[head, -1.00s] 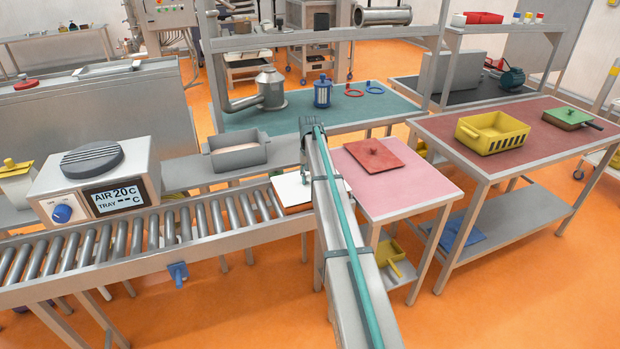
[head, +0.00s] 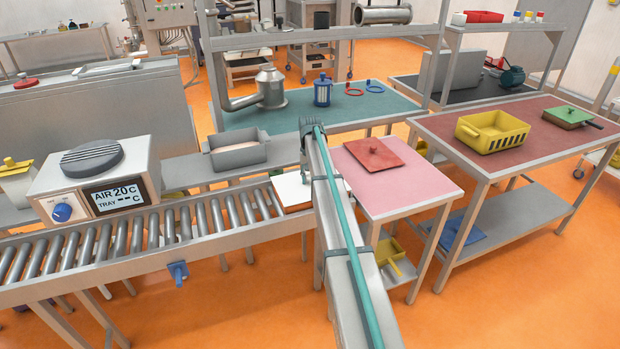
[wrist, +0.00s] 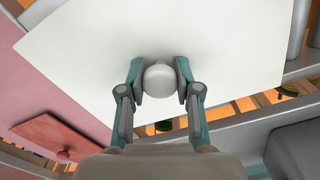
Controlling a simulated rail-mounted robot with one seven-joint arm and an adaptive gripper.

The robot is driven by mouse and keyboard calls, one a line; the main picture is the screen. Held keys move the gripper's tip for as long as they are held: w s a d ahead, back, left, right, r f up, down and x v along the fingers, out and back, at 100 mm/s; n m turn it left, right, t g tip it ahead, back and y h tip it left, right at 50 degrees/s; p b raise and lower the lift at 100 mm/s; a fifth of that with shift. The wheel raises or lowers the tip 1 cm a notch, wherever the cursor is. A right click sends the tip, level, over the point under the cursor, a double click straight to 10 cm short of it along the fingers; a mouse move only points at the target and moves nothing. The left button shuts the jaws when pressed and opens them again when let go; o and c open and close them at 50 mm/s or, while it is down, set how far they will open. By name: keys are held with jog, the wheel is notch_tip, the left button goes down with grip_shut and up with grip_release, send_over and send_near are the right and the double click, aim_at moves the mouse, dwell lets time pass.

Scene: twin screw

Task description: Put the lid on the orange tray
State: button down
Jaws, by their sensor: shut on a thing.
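A flat white lid (wrist: 215,35) with a round pale knob (wrist: 160,90) fills much of the wrist view. My gripper (wrist: 160,70) is shut on the knob, one teal finger on each side. In the head view the white lid (head: 288,190) is at the right end of the roller conveyor, partly behind my arm. My fingers are mostly hidden there. I cannot make out a clear orange tray; a thin orange-brown edge shows below the lid's front, and I cannot tell whether it is the tray.
The roller conveyor (head: 150,233) runs left to the weighing-style unit (head: 95,180) with a display. A grey bin (head: 236,153) stands behind it. A pink table (head: 410,190) with a red lid (head: 373,153) is at right. A yellow basket (head: 492,132) stands farther right.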

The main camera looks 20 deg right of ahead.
jog(key=shift+c, duration=1.2)
grip_release()
jog(key=shift+r, duration=0.1)
jog(key=shift+r+p, duration=1.55)
jog(key=shift+r, duration=1.9)
grip_shut()
jog(key=shift+f, duration=0.35)
